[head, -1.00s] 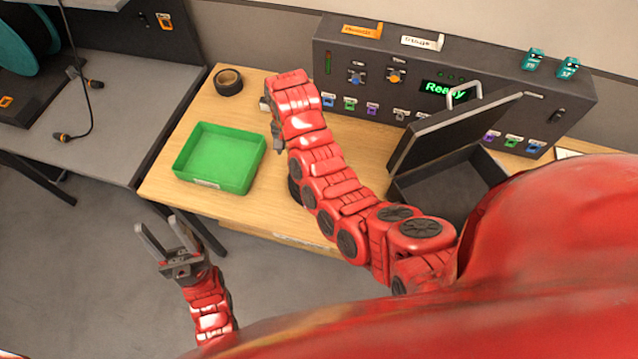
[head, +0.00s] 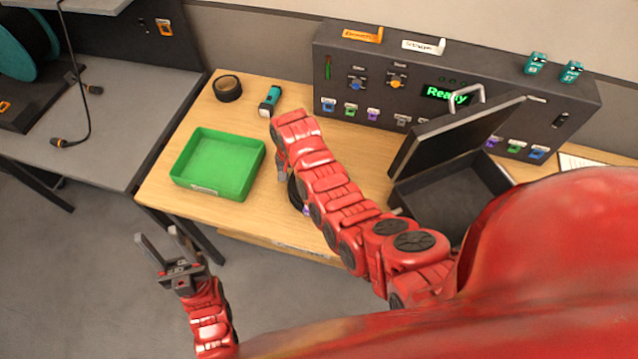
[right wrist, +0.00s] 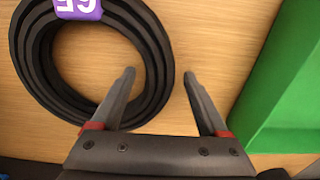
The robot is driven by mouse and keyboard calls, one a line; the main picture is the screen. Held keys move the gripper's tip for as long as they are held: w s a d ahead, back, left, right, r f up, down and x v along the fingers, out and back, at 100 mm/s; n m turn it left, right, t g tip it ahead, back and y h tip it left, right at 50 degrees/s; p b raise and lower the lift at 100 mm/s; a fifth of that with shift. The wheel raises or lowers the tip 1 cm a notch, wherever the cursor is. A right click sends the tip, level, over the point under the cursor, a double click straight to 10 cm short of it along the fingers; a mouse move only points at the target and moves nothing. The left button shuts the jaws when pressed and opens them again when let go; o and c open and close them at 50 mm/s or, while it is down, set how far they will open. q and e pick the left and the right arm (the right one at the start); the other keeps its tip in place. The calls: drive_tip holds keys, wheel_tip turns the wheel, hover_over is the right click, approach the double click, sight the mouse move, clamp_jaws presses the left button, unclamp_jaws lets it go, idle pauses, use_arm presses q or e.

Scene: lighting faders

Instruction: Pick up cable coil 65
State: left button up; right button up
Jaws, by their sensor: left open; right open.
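Cable coil 65 (right wrist: 160,50) is a black ring lying flat on the table, with a purple label reading 65 upside down in the right wrist view. In the head view the coil (head: 294,192) is mostly hidden behind my right arm. My right gripper (right wrist: 158,76) is open and empty over the coil. Its left finger shows over the coil's hole and its right finger outside the ring, with the coil's side between them in the picture. The height gap cannot be told. My left gripper (head: 158,240) is open and empty, in front of the table's edge.
A green tray (head: 256,176) stands left of the coil; its wall (right wrist: 262,100) is close to the right finger. A tape roll (head: 228,88) and a teal-black flashlight (head: 270,101) lie behind. An open black case (head: 455,195) and a control panel (head: 335,60) stand right and back.

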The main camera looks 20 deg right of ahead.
clamp_jaws()
idle(0.4)
